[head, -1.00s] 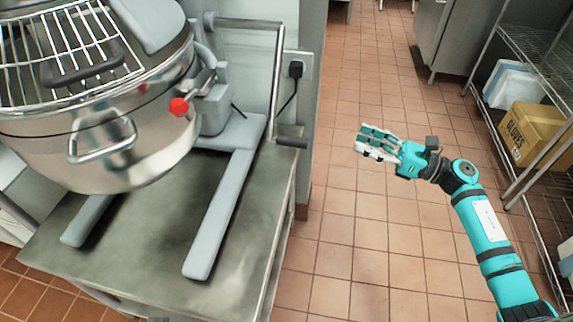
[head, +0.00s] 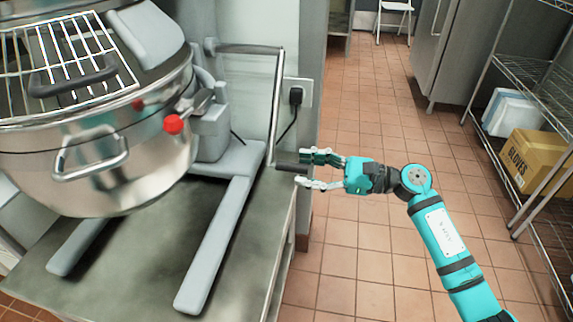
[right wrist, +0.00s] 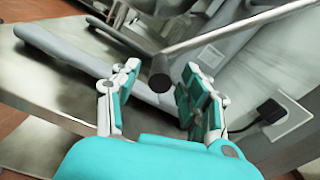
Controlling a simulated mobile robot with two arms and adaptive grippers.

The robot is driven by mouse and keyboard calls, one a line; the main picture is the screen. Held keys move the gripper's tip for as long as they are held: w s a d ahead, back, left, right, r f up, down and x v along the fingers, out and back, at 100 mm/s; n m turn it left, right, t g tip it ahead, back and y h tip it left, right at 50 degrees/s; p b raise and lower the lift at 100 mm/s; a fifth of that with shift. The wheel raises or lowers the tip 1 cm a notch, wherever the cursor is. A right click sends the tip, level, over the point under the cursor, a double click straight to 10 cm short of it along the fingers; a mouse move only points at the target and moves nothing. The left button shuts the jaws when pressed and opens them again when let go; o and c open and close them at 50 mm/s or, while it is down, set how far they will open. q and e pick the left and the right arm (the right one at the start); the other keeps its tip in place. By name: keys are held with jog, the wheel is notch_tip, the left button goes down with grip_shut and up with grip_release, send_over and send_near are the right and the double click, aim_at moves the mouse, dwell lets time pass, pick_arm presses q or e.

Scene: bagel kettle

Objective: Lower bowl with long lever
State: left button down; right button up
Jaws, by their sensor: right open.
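The steel bowl (head: 150,172) hangs in the mixer at the left of the head view, raised above its grey base legs (head: 215,250). The long lever (head: 276,105) is a bent metal rod at the mixer's side, ending low in a dark grip (head: 288,166). My right gripper (head: 303,167) is open at the end of that grip, its fingers on either side. In the right wrist view, the grip's round end (right wrist: 160,83) sits between the open fingers (right wrist: 160,75), with no clear contact. My left gripper is not in view.
The mixer stands on a steel table (head: 130,270). A plug (head: 296,96) with a cord is on the wall behind the lever. A wire shelf (head: 540,75) with a glove box (head: 540,155) stands at the right. The tiled floor between is clear.

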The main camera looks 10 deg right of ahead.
aim_at(273, 165)
jog(key=x, duration=0.5)
jog(key=shift+d, duration=0.1)
grip_shut()
dwell(0.3)
